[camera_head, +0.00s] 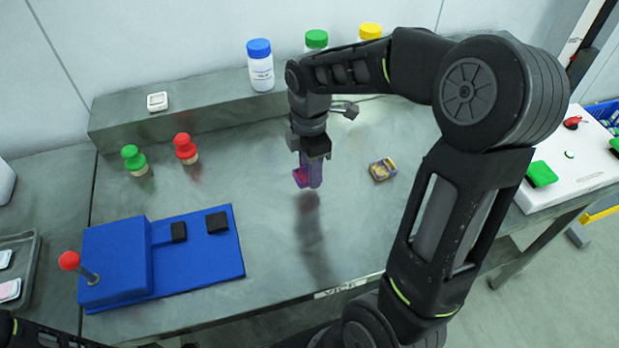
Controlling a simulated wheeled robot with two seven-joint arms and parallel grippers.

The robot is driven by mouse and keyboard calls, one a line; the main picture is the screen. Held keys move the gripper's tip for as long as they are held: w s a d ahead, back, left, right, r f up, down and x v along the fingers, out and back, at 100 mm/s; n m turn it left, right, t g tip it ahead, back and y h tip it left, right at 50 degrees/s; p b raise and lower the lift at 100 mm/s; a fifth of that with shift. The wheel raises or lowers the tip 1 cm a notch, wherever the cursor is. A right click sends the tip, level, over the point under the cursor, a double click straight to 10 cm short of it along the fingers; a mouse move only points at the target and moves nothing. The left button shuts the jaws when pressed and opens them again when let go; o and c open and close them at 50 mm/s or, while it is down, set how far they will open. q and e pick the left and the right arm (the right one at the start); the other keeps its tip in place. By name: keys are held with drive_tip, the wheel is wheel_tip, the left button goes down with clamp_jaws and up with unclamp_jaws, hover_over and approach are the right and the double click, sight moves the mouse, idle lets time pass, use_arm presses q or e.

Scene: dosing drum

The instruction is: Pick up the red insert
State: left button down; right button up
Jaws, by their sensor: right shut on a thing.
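My right gripper (308,180) is above the middle of the steel table, pointing down. It is shut on a small magenta and purple piece (301,177), held clear of the table; the fingers partly hide it, and I cannot tell if it is the red insert. A red-knobbed piece with a pale base (185,147) stands upright on the table to the left, apart from the gripper. Only a dark part of my left arm shows at the bottom left corner; its gripper is out of view.
A green-knobbed piece (134,159) stands beside the red one. A blue fixture (190,270) with a red-balled lever is at front left. A small patterned box (382,169) lies right of the gripper. Bottles (260,66) stand on the back ledge. A white panel (580,160) is far right.

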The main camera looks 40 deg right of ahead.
wheel_tip(320, 180, up, 6)
drive_tip(key=shift+f, duration=0.1)
idle(0.9)
